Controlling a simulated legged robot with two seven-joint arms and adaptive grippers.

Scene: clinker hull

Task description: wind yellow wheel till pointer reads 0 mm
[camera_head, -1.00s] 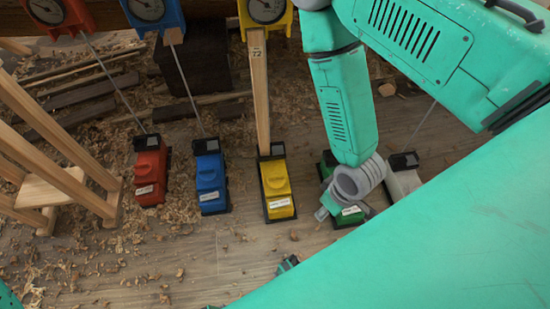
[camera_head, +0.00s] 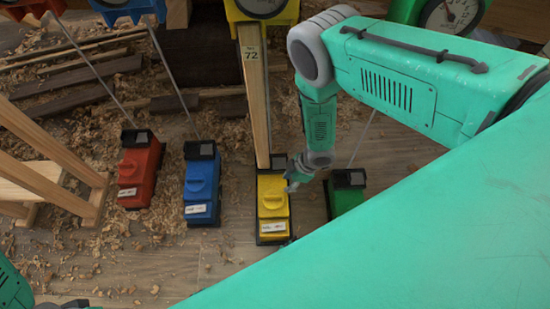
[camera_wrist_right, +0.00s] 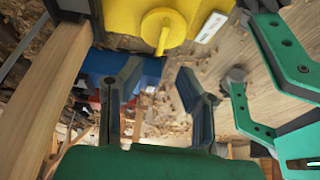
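My right gripper (camera_head: 297,178) is at the upper right of the wheel. In the wrist view its two fingers (camera_wrist_right: 158,88) are apart with nothing between them; the wheel lies beyond them. Part of my left arm (camera_head: 10,286) shows at the lower left; its finger state is unclear.
A wooden post (camera_head: 255,95) marked 72 rises behind the yellow box. Blue (camera_head: 202,190) and red (camera_head: 139,172) boxes stand to its left, a green box (camera_head: 346,195) close on its right. A wooden frame (camera_head: 50,165) stands at left. Shavings litter the floor.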

